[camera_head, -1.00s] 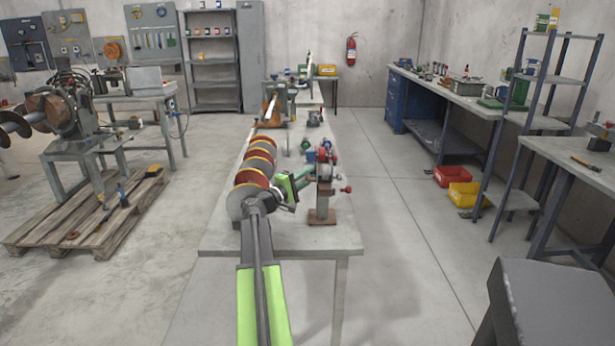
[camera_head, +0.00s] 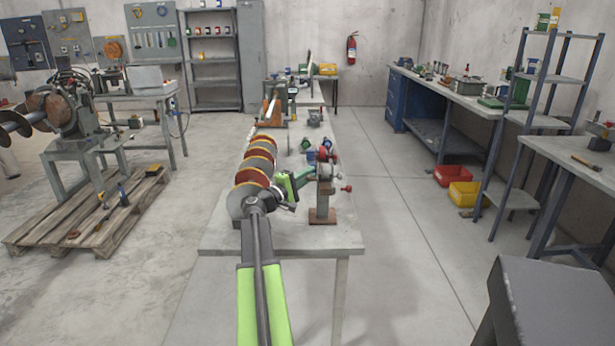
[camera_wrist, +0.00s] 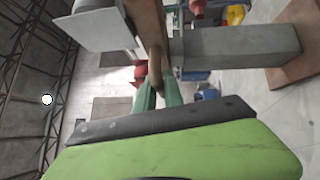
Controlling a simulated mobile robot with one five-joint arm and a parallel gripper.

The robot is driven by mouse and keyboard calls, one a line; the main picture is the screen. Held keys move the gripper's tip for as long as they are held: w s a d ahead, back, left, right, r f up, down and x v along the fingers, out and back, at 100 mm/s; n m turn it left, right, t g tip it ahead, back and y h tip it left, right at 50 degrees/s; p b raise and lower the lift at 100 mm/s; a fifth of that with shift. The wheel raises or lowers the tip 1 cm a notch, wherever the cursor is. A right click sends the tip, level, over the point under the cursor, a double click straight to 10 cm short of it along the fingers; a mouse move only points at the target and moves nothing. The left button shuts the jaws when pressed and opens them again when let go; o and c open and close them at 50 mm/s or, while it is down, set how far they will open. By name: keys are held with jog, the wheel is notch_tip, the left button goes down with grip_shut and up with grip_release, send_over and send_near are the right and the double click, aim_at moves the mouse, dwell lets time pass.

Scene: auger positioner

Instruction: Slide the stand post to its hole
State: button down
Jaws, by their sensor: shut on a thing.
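The stand post (camera_head: 322,198) stands upright on a brown base plate (camera_head: 323,217) near the front right of the long grey table. In the wrist view the grey post (camera_wrist: 240,46) lies sideways across the picture, with its base plate at the right. My gripper (camera_head: 295,187) is beside the upper part of the post, on its left. In the wrist view its green fingers (camera_wrist: 160,94) close around the rounded end of a brown bar (camera_wrist: 150,38) at the head of the stand. The hole is not clearly visible in either view.
Small blue and red parts (camera_head: 317,152) are behind the post. The floor right of the table is clear up to the yellow bin (camera_head: 465,194).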

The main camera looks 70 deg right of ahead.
dwell(0.8)
notch_tip(320, 180, up, 5)
jog(key=p, duration=0.5)
jog(key=shift+r, duration=0.2)
jog(key=shift+f, duration=0.15)
jog(key=c, duration=1.7)
grip_release()
jog(key=shift+a, duration=0.1)
jog(key=b+v, duration=0.2)
jog(key=v, duration=1.5)
jog(key=shift+w+a+f, duration=0.1)
jog(key=shift+f, duration=0.05)
